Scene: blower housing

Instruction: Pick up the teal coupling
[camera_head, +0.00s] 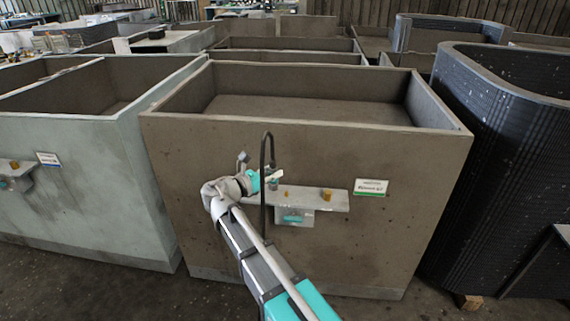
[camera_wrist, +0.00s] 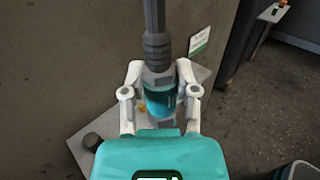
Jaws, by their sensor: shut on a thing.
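The teal coupling (camera_wrist: 160,102) is a short teal cylinder below a grey ribbed hose end (camera_wrist: 157,48) in the wrist view. My gripper (camera_wrist: 158,80) is shut on it, with one white finger on each side. In the head view my gripper (camera_head: 258,182) is at the left end of a small grey shelf (camera_head: 325,204) on the front of a brown bin. A dark hose (camera_head: 268,145) arches up beside it. The coupling's lower end is partly hidden by my gripper body, so I cannot tell whether it touches the shelf.
A yellow block (camera_head: 327,194) stands on the shelf, and a teal part (camera_head: 293,217) is under it. A dark round knob (camera_wrist: 93,141) is at the shelf's left in the wrist view. A label (camera_head: 371,187) is on the large brown bin (camera_head: 400,225). Other bins stand on both sides.

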